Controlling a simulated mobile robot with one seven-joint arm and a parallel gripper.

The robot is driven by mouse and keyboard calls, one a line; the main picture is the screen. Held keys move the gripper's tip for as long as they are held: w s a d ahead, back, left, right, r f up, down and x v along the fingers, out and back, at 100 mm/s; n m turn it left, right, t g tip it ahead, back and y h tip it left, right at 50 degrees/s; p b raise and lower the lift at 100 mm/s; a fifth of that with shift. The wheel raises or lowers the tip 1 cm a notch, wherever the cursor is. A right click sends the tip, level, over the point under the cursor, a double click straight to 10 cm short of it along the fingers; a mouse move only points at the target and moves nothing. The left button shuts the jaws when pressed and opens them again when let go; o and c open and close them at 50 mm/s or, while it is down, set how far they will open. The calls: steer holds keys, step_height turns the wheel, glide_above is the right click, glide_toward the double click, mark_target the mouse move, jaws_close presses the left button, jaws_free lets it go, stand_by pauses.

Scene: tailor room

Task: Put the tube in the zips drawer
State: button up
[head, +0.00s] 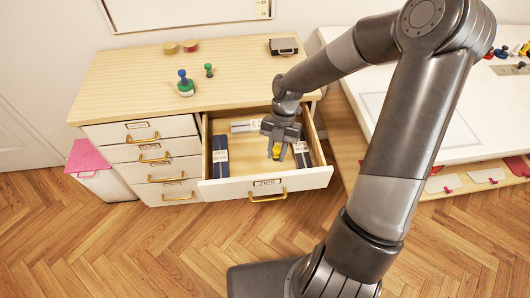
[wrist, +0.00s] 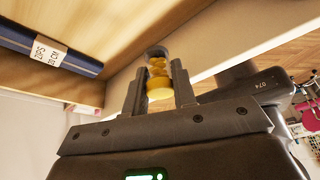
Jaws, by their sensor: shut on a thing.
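How high the tube is above the drawer floor is unclear. The drawer's front label is too small to read.
Closed drawers (head: 160,172) are at left.

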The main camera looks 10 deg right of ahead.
step_height(320, 180, down, 9)
stand_by(0.4)
steer(key=shift+f, duration=0.15)
steer(key=o, duration=1)
